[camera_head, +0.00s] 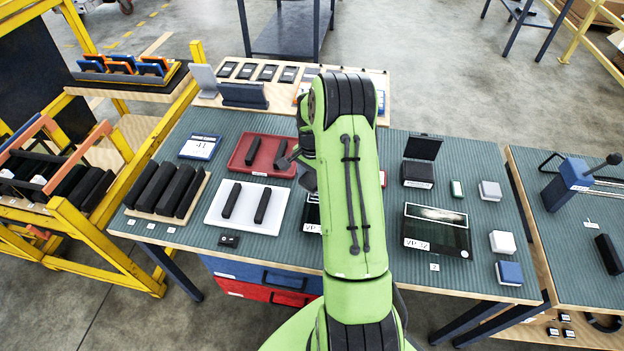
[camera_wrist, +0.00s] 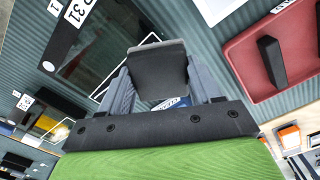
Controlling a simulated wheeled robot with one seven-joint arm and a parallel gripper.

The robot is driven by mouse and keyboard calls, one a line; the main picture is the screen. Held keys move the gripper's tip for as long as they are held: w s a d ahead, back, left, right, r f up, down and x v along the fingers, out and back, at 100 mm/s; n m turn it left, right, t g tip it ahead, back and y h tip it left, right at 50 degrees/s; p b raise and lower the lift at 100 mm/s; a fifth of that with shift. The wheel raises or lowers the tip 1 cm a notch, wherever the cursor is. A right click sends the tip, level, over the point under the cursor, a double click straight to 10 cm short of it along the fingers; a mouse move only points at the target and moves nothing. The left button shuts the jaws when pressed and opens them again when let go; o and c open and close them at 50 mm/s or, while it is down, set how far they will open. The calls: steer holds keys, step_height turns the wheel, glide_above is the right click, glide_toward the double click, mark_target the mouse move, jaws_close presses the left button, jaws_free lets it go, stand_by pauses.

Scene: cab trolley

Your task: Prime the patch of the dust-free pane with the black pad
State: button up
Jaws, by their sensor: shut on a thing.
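My gripper (camera_wrist: 160,85) is shut on a dark block that looks like the black pad (camera_wrist: 158,68). In the head view, my arm hides most of the gripper, close to the red tray. A dark glass pane labelled VP 32 (camera_head: 436,238) lies on the table right of my arm, with a pale band along its far side. A second pane is mostly hidden behind my arm in the head view. In the wrist view, this pane (camera_wrist: 88,62) shows at the left by a label ending in 31. I cannot tell from these views which pane is free of dust.
The red tray (camera_head: 235,164) and white tray (camera_head: 213,215) hold black bars left of my arm. An open black box (camera_head: 416,172), white blocks (camera_head: 502,242) and a blue block (camera_head: 509,273) stand at the right. A yellow rack (camera_head: 100,255) borders the left.

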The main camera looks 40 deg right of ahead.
steer(key=shift+r+p, duration=0.85)
steer(key=shift+r, duration=0.8)
